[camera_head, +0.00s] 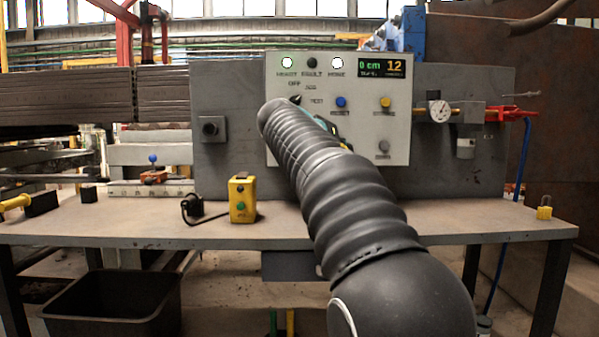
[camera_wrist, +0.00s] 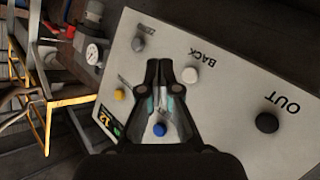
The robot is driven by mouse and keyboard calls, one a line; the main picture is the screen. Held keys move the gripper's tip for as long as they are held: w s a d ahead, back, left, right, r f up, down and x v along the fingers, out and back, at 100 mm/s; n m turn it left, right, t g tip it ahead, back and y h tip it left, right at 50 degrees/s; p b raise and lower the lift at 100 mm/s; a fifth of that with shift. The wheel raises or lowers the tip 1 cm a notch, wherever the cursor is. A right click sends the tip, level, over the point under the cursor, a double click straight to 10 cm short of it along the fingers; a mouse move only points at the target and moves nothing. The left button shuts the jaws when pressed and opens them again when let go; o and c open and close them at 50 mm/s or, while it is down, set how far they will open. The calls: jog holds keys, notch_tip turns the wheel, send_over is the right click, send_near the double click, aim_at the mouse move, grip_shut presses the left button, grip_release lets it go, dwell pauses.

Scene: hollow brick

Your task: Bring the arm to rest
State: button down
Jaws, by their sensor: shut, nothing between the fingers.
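My gripper (camera_wrist: 166,66) is shut and empty in the wrist view, its fingertips over the pale control panel (camera_wrist: 225,60). I cannot tell whether they touch it. In the head view my ribbed black arm sleeve crosses in front of the panel (camera_head: 300,68) and hides the gripper almost fully. In the wrist view a blue button (camera_wrist: 160,129) shows between the fingers' bases, a white button (camera_wrist: 189,75) right of the tips, and a black knob (camera_wrist: 266,123) at the right. The display (camera_head: 384,66) reads "0 cm" and "12", and two white lamps are lit.
A bench (camera_head: 110,224) runs below the panel. A yellow button box (camera_head: 243,199) with a cable stands on it. A gauge with a valve (camera_head: 439,111) and red handle sits right of the panel. A black bin (camera_head: 112,312) is under the bench. The bench's right part is mostly clear.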

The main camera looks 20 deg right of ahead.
jog(key=s+a+f+n+y+p, duration=0.1)
jog(key=s+a+f+y, duration=0.3)
jog(key=s+f, duration=0.6)
jog(key=s+a+f+n+g+y+p, duration=0.1)
jog(key=s+a+f+n+y+p, duration=0.1)
jog(key=s+a+f, duration=0.6)
jog(key=s+a+f+n+g+y+p, duration=0.1)
jog(key=s+a+f+y, duration=0.5)
jog(key=s+f, duration=0.7)
jog(key=s+n+p, duration=0.1)
jog(key=s+n, duration=0.1)
jog(key=s, duration=0.3)
jog(key=shift+y, duration=0.3)
